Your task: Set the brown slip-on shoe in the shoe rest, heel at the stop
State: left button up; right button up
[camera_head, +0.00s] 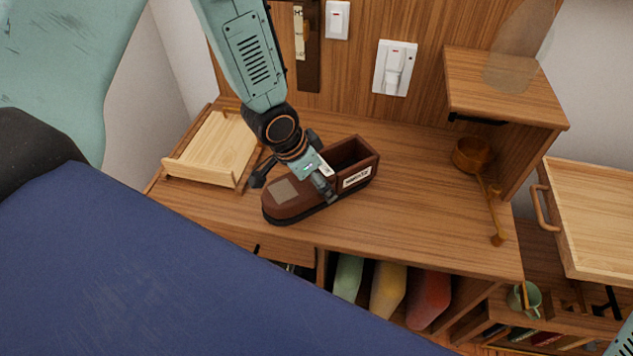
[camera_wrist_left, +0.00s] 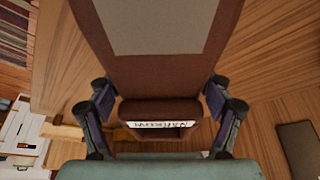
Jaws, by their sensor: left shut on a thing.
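The brown slip-on shoe (camera_head: 300,203) is over the middle of the wooden desk top, toe to the lower left and open heel end to the upper right. It has a grey patch on top and a white label on its side. My left gripper (camera_head: 295,180) is shut across its middle; the left wrist view shows a finger on each side of the shoe (camera_wrist_left: 160,75). I cannot tell whether its sole touches the desk. A pale wooden tray-like stand with raised edges (camera_head: 213,146), probably the shoe rest, sits empty to the left. My right gripper is out of view.
A blue bed-like surface (camera_head: 170,270) fills the near left. Clear desk top lies right of the shoe.

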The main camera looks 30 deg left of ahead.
pick_arm(q)
jog(key=c, duration=0.9)
